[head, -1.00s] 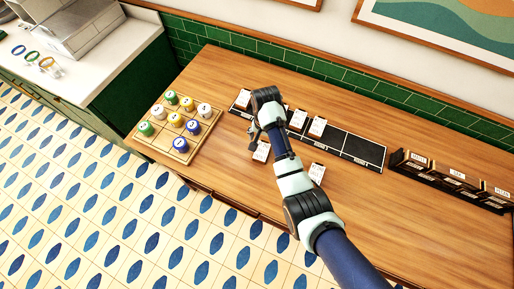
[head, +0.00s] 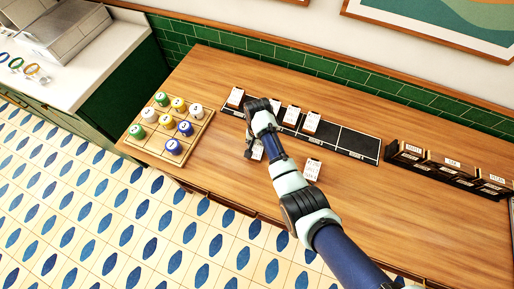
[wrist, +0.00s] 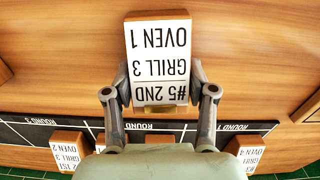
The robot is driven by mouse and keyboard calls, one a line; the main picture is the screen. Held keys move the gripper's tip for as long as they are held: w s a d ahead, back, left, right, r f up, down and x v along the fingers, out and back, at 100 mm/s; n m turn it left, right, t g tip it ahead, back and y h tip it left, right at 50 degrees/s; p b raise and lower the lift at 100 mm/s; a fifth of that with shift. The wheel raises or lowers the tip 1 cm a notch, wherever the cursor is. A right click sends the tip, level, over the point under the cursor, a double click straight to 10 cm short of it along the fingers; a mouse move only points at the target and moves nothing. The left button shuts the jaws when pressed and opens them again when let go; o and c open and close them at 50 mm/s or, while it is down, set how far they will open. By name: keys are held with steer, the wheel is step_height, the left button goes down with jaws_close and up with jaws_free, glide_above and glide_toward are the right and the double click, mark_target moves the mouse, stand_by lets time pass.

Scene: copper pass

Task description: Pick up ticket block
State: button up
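The ticket block in the wrist view (wrist: 158,50) has a white face reading "#5 2ND, GRILL 3, OVEN 1", upside down, and a brown edge. My gripper (wrist: 159,78) is open, with one finger on each side of the block's near end. Narrow gaps seem to show between the fingers and its sides. In the head view, this block (head: 258,152) lies on the wooden counter in front of the black rail, partly hidden by my gripper (head: 249,149).
The black rail (head: 357,145) behind holds several ticket blocks; its right part is empty. Another ticket block (head: 312,169) lies loose to the right. A wooden board (head: 150,143) with coloured round pieces is at left. Dark labelled boxes (head: 448,168) stand at right.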

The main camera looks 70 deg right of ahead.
steer(key=c, duration=0.5)
steer(key=shift+r, duration=0.1)
steer(key=shift+c, duration=0.2)
step_height(320, 180, up, 20)
steer(key=p, duration=0.7)
steer(key=shift+p, duration=0.4)
